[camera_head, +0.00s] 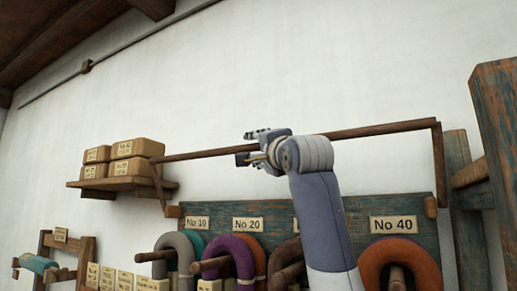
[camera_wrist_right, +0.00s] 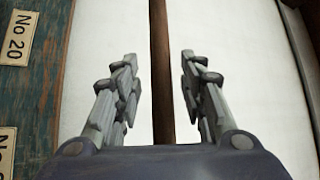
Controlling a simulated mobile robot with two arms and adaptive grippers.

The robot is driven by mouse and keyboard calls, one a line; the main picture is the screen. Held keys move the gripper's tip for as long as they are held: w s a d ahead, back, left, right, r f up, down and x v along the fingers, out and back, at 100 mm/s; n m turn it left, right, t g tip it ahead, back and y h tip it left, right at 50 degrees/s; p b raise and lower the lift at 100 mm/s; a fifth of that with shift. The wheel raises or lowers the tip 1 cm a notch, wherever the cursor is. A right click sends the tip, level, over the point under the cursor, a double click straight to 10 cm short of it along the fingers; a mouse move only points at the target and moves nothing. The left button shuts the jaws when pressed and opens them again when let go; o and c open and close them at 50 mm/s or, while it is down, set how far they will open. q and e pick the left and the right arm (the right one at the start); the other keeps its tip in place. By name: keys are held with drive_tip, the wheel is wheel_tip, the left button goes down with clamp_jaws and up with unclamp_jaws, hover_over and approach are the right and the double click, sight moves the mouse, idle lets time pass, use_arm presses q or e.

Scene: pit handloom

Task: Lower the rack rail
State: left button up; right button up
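The rack rail (camera_head: 375,130) is a thin brown wooden bar. It runs across above the blue-green rack board (camera_head: 355,210), with an arm at each end reaching down to the board. My right gripper (camera_head: 252,147) is at the middle of the rail. In the right wrist view the rail (camera_wrist_right: 161,75) passes between the two fingers of the right gripper (camera_wrist_right: 160,85). The fingers are spread, with a gap on both sides of the rail. My left gripper is in neither view.
Coloured yarn hanks (camera_head: 400,262) hang on pegs below number labels on the board. A small shelf (camera_head: 120,184) with wrapped packages (camera_head: 135,148) stands left of the rail. A weathered wooden post (camera_head: 497,130) is at the right. The wall above the rail is clear.

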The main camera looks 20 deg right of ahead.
drive_tip(key=shift+s, duration=0.15)
drive_tip(key=v, duration=1.1)
drive_tip(key=shift+s+f, duration=0.2)
drive_tip(key=shift+s, duration=0.1)
